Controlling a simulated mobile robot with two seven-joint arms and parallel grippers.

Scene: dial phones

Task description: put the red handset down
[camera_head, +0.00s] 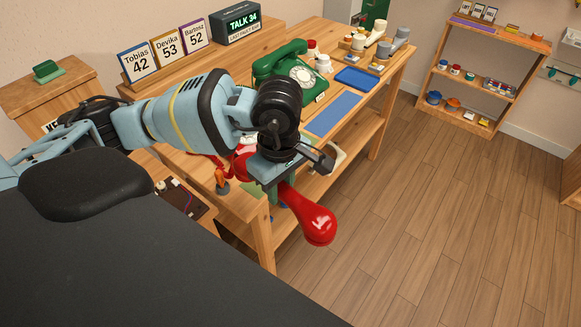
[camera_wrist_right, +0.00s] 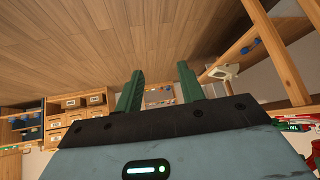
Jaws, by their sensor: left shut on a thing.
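The red handset (camera_head: 314,222) is in the head view, with its rounded end sticking out past the front edge of the table. My left gripper (camera_head: 277,192) is shut on it and holds it above floor level at the table's front. More red shows behind my gripper, but my arm hides whether it is the handset's other end or a red phone. My right gripper (camera_wrist_right: 159,76) shows in the right wrist view, with its two green fingers apart and nothing between them.
A green dial phone (camera_head: 289,70) stands on the wooden table behind my left arm. A blue mat (camera_head: 332,112) and a blue tray (camera_head: 358,79) lie to its right. Name cards (camera_head: 167,48) and a TALK 34 sign (camera_head: 238,23) stand behind. The floor (camera_head: 430,220) at right is clear.

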